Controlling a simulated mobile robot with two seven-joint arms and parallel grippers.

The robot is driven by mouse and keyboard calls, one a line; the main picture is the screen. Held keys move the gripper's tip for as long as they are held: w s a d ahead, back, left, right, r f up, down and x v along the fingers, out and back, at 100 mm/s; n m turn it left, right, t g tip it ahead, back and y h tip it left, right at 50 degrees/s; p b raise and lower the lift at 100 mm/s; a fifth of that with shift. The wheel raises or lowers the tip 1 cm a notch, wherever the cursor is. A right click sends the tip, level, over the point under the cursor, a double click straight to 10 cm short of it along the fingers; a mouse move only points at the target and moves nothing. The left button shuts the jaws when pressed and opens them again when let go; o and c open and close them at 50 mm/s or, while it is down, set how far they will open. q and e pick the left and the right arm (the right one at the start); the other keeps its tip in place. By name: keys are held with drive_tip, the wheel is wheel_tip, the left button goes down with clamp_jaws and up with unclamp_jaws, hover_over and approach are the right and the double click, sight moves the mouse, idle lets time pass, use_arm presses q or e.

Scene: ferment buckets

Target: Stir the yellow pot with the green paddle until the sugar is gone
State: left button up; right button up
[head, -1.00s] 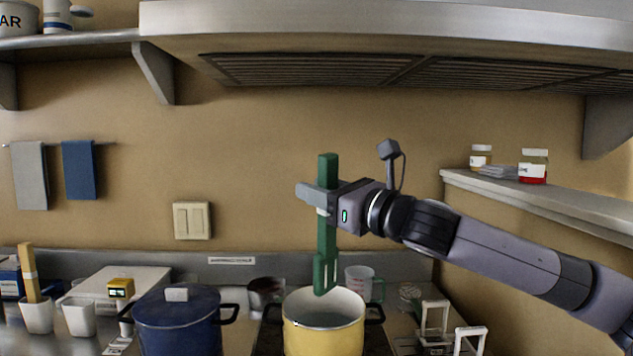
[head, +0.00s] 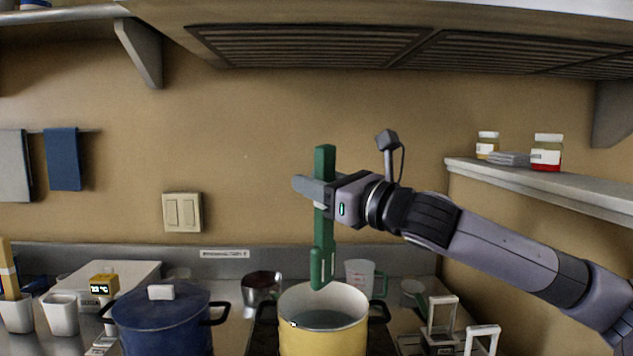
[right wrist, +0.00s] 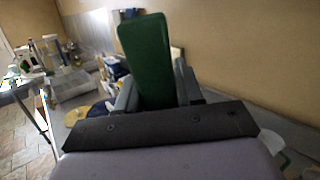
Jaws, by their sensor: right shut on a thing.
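The yellow pot (head: 322,337) stands on the stove in the lower middle of the head view. It is open and holds greyish liquid; I cannot make out any sugar in it. My right gripper (head: 318,192) is shut on the green paddle (head: 323,235) and holds it upright. The paddle's slotted lower end hangs just above the pot's opening, seemingly clear of the liquid. In the right wrist view the paddle (right wrist: 150,60) rises between the fingers (right wrist: 157,90). My left gripper is not in view.
A lidded blue pot (head: 165,325) stands left of the yellow pot. Behind are a dark metal cup (head: 262,287) and a clear measuring jug (head: 359,277). White stands (head: 441,315) are at the right. The range hood (head: 400,25) overhangs above; a shelf (head: 540,178) juts from the right wall.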

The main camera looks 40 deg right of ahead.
sight(324, 260)
drive_tip(key=f+b, duration=0.2)
drive_tip(key=shift+s+a+f+b, duration=0.3)
drive_tip(key=shift+s+a+f, duration=0.05)
drive_tip(key=shift+s, duration=0.05)
drive_tip(key=f+b, duration=0.1)
drive_tip(key=f, duration=0.1)
drive_tip(key=f+b, duration=0.1)
drive_tip(key=b, duration=0.1)
drive_tip(key=w+f+b, duration=0.1)
drive_tip(key=f+b, duration=0.1)
drive_tip(key=shift+d+f, duration=0.35)
drive_tip(key=shift+d, duration=0.05)
drive_tip(key=shift+f, duration=0.4)
drive_tip(key=f+b, duration=0.3)
drive_tip(key=shift+w+d, duration=0.25)
drive_tip(key=shift+w+d+f+b, duration=0.1)
drive_tip(key=shift+f+b, duration=0.2)
drive_tip(key=shift+f, duration=0.1)
